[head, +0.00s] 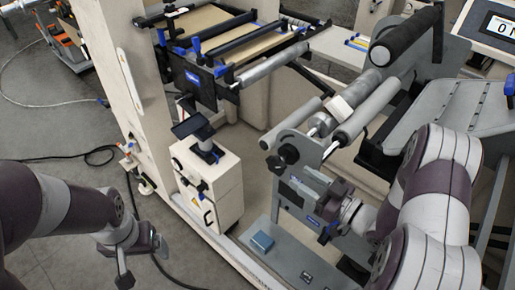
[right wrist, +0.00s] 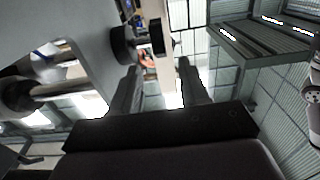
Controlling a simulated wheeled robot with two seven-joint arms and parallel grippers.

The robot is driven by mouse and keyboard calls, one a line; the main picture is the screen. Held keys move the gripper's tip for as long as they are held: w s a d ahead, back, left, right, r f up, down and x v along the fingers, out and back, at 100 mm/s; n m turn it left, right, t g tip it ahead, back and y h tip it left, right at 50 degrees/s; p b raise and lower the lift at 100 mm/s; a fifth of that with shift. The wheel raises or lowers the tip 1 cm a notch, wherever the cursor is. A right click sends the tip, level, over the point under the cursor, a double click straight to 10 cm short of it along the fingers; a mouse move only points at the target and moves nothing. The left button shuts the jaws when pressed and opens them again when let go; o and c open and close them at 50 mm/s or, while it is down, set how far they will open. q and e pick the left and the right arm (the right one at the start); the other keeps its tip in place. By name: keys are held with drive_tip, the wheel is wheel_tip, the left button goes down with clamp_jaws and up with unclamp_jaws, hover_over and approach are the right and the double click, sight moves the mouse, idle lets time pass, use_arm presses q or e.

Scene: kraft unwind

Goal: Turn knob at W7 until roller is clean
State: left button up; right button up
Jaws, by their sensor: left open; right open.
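A grey roller (head: 356,88) lies between the side plates of the unwind frame, with a small white block (head: 340,108) against it. Black knobs (head: 288,153) sit on the outer face of the grey side plate; I cannot read a W7 label. My right gripper (head: 334,200) is low beside this plate, its fingers partly hidden by its wrist. In the right wrist view it (right wrist: 158,66) is open and empty, with a round black knob (right wrist: 124,42) beyond the left finger. My left gripper (head: 140,258) is open and empty over the floor at lower left, away from the machine.
A beige box (head: 207,183) with black knobs and a small dark screen stands left of the roller frame. Dark cables (head: 75,157) cross the floor at left. A display (head: 497,27) is at upper right.

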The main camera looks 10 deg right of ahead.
sight(271, 156)
drive_tip(key=shift+r+p+x, duration=0.25)
drive_tip(key=shift+p+x, duration=0.15)
drive_tip(key=shift+x, duration=0.8)
drive_tip(key=p+x, duration=0.1)
drive_tip(key=x, duration=0.6)
drive_tip(key=shift+w+a+f, duration=0.15)
drive_tip(key=shift+w+a, duration=0.3)
drive_tip(key=shift+w, duration=0.1)
use_arm(q)
drive_tip(key=r, duration=0.2)
drive_tip(key=shift+s+d+r, duration=0.25)
drive_tip(key=shift+s+r, duration=0.05)
use_arm(e)
drive_tip(key=shift+w+a, duration=0.1)
drive_tip(key=shift+w, duration=0.1)
